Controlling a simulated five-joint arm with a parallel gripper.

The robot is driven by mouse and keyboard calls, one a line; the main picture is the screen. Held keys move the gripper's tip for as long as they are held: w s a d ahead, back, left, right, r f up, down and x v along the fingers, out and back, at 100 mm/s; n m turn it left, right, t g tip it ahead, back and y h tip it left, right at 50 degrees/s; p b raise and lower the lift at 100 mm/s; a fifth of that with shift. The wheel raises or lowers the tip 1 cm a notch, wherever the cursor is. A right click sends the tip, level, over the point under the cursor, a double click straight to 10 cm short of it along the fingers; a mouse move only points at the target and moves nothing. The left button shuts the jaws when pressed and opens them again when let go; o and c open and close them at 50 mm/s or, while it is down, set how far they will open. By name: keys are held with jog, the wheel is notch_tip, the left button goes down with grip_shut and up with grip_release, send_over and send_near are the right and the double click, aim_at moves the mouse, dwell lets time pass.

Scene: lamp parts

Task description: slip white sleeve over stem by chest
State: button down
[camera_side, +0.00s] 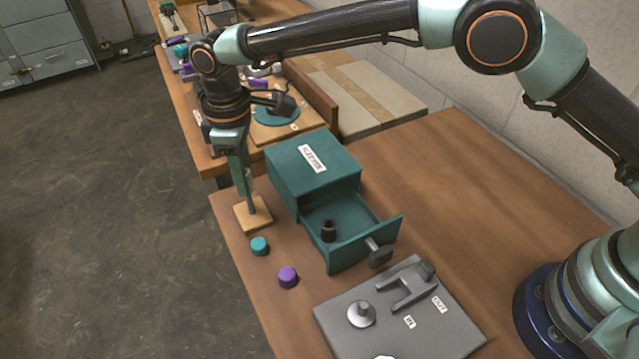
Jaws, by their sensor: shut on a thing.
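My gripper (244,184) points down at the table's left edge, just left of the teal chest (308,175). It is shut on what appears to be the white sleeve; the fingers hide nearly all of it, with only a small pale sliver between them. A dark upright stem (252,206) on a square wooden base (260,219) stands directly beneath the fingers. Their tips are around or right beside the stem's upper part. I cannot tell whether the sleeve is around the stem.
The chest's drawer (388,232) is open, with a black sleeve (328,230) inside. A teal cap (260,246) and a purple cap (288,277) lie in front. A grey plate (445,335) with a fork-shaped fixture is nearer. The table's right side is clear.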

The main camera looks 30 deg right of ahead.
aim_at(252, 213)
jog(key=shift+f, duration=0.15)
jog(key=shift+f, duration=1.85)
jog(key=shift+f, duration=1.4)
dwell(1.1)
jog(key=c, duration=0.6)
grip_release()
jog(key=shift+r, duration=0.1)
